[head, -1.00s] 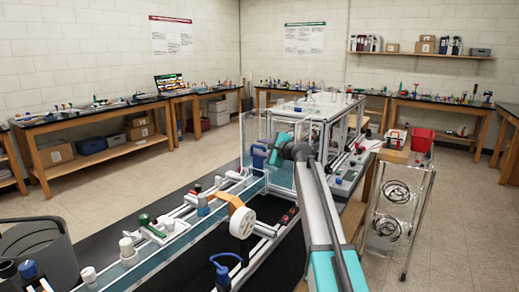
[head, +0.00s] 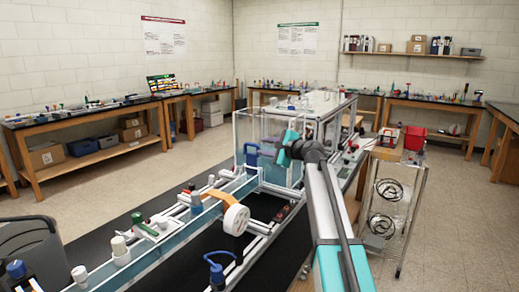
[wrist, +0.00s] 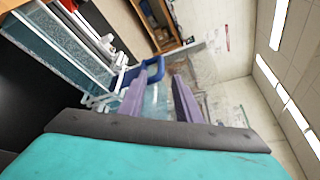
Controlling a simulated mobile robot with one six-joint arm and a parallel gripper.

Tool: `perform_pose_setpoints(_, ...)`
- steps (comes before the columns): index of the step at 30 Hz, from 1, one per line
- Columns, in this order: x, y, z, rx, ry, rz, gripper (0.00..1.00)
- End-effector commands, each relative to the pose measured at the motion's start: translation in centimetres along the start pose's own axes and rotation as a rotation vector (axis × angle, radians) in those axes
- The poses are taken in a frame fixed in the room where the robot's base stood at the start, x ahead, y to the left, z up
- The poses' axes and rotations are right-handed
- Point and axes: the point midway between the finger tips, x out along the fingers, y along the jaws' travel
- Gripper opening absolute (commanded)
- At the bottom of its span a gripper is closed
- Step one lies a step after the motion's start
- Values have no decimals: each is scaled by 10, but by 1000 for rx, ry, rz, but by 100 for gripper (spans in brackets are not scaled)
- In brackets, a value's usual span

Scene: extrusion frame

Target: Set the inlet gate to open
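A long water channel with clear walls (head: 135,262) runs from the front left to a clear tank (head: 247,128) in the middle of the head view. A blue part (head: 251,154) sits at the tank, left of my gripper (head: 281,152). The wrist view shows a blue U-shaped piece (wrist: 154,68) just beyond my fingertips. I cannot tell for sure whether this is the inlet gate, nor its setting. My gripper (wrist: 152,82) has its two purple fingers apart with nothing visible between them. It appears apart from the blue piece.
A blue valve with a hose (head: 217,262) is in front. Wooden benches (head: 85,135) line the walls; the left floor is open.

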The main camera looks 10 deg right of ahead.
Motion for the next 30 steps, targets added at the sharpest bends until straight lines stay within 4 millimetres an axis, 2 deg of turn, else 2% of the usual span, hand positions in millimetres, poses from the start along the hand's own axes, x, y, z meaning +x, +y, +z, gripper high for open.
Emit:
perform_pose_setpoints(6, -33, 2, 0, 0, 1, -2, 31)
perform_pose_setpoints(12, -53, 1, 0, -1, 0, -1, 31)
perform_pose_setpoints(18, -59, 0, 0, -1, 0, -1, 31)
perform_pose_setpoints(30, -59, 0, 0, -1, 0, -1, 31)
